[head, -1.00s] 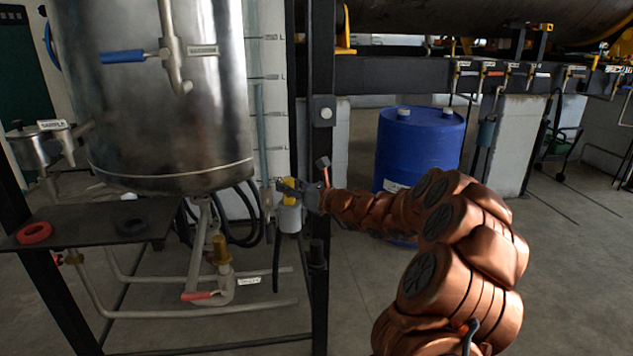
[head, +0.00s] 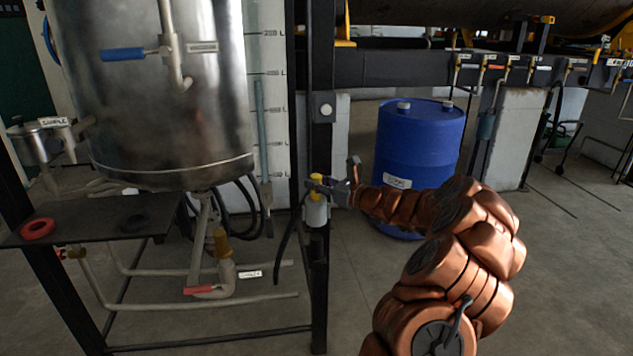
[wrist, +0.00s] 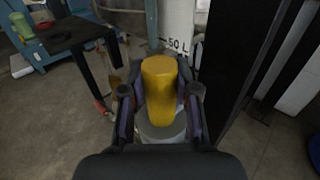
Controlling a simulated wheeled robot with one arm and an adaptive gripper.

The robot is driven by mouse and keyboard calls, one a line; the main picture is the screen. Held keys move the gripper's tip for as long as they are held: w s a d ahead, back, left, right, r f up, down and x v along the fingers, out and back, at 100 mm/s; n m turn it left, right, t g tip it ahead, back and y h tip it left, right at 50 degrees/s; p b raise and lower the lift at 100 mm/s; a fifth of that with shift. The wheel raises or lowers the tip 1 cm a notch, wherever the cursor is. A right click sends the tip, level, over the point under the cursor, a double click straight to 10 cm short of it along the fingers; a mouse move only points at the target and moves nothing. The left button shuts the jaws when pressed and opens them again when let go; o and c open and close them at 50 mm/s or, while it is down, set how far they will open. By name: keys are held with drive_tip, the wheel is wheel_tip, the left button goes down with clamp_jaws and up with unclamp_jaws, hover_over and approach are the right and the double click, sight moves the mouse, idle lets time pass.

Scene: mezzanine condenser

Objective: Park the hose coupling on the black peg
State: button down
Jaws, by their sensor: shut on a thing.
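The hose coupling (head: 316,212) has a yellow top and a pale grey body, with a black hose (head: 284,245) hanging from its left side. My gripper (head: 318,186) is shut on it and holds it upright in front of the dark upright post. In the wrist view my gripper's fingers (wrist: 160,105) stand on both sides of the coupling's yellow top (wrist: 160,78), with the grey body below. I cannot make out the black peg clearly now; the coupling and the dark post make that spot hard to read.
A steel tank (head: 160,110) stands left of the post. A blue drum (head: 418,145) stands behind my arm. Pipes with a red-handled valve (head: 203,289) run low beneath the tank.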

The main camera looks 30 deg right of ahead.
sight(325, 202)
drive_tip(key=shift+f+b, duration=1.05)
drive_tip(key=shift+f, duration=1.8)
drive_tip(key=shift+p, duration=0.75)
drive_tip(key=shift+f+b, duration=1.15)
drive_tip(key=shift+f, duration=2.2)
drive_tip(key=c, duration=0.8)
unclamp_jaws()
drive_tip(key=shift+o, duration=0.2)
drive_tip(key=shift+s, duration=0.15)
